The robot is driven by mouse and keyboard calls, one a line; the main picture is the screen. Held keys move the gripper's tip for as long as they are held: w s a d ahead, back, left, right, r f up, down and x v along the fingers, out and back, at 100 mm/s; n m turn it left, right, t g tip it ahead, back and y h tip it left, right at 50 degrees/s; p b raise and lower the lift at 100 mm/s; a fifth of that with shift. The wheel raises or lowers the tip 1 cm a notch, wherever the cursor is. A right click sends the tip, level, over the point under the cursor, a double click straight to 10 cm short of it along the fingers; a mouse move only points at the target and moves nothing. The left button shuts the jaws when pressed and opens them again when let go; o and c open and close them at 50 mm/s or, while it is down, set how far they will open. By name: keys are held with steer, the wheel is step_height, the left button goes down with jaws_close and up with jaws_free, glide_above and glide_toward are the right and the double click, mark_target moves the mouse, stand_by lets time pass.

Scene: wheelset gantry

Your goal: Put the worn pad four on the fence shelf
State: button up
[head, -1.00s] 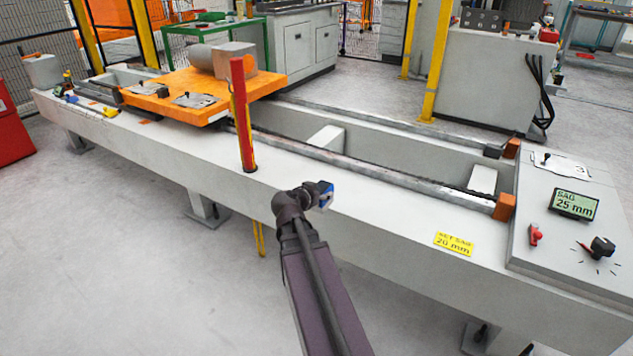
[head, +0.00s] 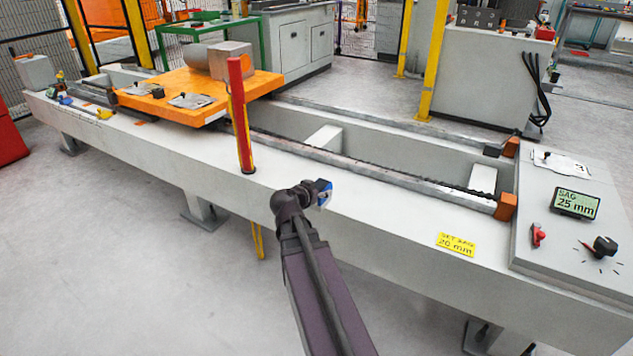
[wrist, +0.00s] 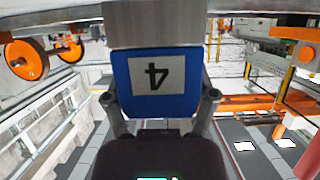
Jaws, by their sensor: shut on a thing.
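My gripper (wrist: 160,108) is shut on the pad with the number 4 (wrist: 156,80). The pad has a blue face with a white label, and its 4 appears upside down in the wrist view. A grey block (wrist: 158,20) shows at the pad's upper edge; I cannot tell whether it is part of the pad. In the head view my gripper (head: 314,192) is small, with a bit of the blue pad (head: 324,193) showing at its tip, in front of the long grey bed. I cannot make out the fence shelf in either view.
The grey bed (head: 370,228) runs across the head view. A red and yellow post (head: 240,118) stands on its near edge. An orange table (head: 185,88) is at left and a console with a dial (head: 560,240) at right. Mesh fence (head: 35,48) is far left. Floor in front is clear.

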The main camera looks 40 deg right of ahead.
steer(key=w+d, duration=0.2)
steer(key=w, duration=0.2)
steer(key=w+d+f+b, duration=0.1)
steer(key=w+d, duration=0.2)
steer(key=w, duration=0.2)
steer(key=w+d, duration=0.2)
steer(key=w, duration=0.2)
steer(key=shift+w+d+f, duration=0.25)
steer(key=shift+w, duration=0.05)
steer(key=shift+b, duration=0.3)
steer(key=shift+f+b, duration=1.7)
steer(key=shift+f, duration=0.05)
steer(key=o, duration=1.2)
steer(key=shift+f, duration=0.1)
